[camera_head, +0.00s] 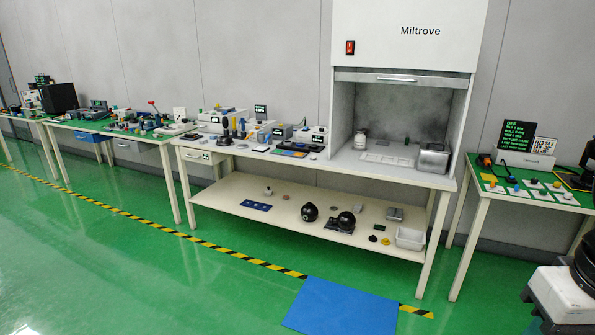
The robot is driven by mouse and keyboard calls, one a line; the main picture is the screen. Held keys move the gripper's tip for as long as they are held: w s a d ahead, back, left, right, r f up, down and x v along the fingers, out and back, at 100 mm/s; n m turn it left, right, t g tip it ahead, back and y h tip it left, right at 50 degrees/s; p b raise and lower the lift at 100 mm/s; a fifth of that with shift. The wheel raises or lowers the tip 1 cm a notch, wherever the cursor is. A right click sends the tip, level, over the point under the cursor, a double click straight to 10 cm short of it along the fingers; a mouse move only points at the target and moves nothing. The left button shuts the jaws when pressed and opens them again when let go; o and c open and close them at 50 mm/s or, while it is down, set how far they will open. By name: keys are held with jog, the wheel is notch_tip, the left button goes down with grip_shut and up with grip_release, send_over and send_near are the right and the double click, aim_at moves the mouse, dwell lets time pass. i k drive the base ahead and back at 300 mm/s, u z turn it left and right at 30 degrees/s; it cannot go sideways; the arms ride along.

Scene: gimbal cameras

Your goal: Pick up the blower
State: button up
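I cannot pick out the blower for certain; the small items are too small to tell apart. Two dark round items, one at the left (310,212) and one on a dark base at the right (346,221), sit on the lower shelf (285,222) of the middle bench. A small pale item with a knob (267,191) stands on that shelf further left. Many small instruments crowd the bench top (228,153). My gripper is not in view.
A fume hood labelled Miltrove (410,35) stands on the middle bench, its front open. A blue mat (342,306) lies on the green floor beside striped tape (232,253). Green-topped benches stand left (120,133) and right (540,198). The floor at front left is clear.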

aim_at(225, 124)
jog(key=i, duration=1.55)
jog(key=u, duration=1.65)
jog(key=i, duration=2.15)
jog(key=z, duration=0.75)
